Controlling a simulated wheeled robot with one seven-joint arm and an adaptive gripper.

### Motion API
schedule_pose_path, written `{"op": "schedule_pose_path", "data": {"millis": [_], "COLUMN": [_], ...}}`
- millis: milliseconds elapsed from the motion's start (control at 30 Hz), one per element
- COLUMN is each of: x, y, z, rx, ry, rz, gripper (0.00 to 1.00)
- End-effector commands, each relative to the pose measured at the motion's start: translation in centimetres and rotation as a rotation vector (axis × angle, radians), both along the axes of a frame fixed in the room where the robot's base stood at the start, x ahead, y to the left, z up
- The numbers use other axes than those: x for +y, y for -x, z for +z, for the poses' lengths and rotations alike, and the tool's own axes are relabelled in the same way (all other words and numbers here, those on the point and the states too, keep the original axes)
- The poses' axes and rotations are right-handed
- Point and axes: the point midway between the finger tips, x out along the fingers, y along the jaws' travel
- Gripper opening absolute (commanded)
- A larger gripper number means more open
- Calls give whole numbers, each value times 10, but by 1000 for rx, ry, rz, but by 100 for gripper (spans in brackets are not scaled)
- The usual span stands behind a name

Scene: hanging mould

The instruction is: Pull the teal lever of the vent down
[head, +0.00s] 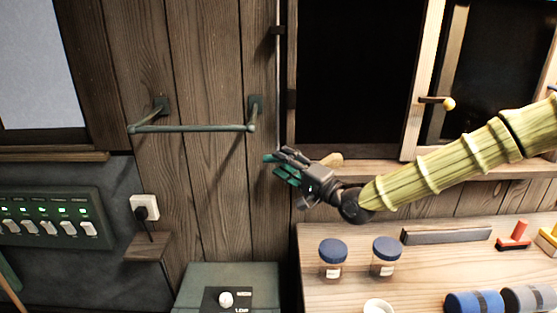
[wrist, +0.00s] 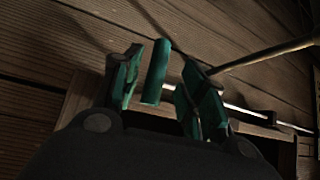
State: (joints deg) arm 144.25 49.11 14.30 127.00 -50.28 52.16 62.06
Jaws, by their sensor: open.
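My gripper (head: 280,164) is open in front of the plank wall, just left of the dark window. In the wrist view its two teal-padded fingers (wrist: 164,78) stand apart. A short teal bar, which looks like the vent lever (wrist: 157,71), shows between them, and I cannot tell if either finger touches it. In the head view a teal piece at the fingertips (head: 269,157) may be the same lever, but it blends with the teal pads. A thin vertical rod (head: 283,60) runs down the wall above my gripper. The lever's mount is hidden.
A green wall rail (head: 190,128) sticks out to the left of my gripper. A workbench (head: 315,240) below holds blue-lidded jars (head: 332,262) and other items. A green box (head: 205,275) stands lower left. A window sill lies behind my forearm.

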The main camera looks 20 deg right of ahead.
Motion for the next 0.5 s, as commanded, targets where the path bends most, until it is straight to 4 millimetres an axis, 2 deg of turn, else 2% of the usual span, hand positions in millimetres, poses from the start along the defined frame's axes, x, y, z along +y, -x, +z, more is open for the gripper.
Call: {"op": "schedule_pose_path", "data": {"millis": [500], "x": [-34], "y": [59], "z": [-8], "rx": [-2], "ry": [-4], "rz": [-1], "gripper": [42]}}
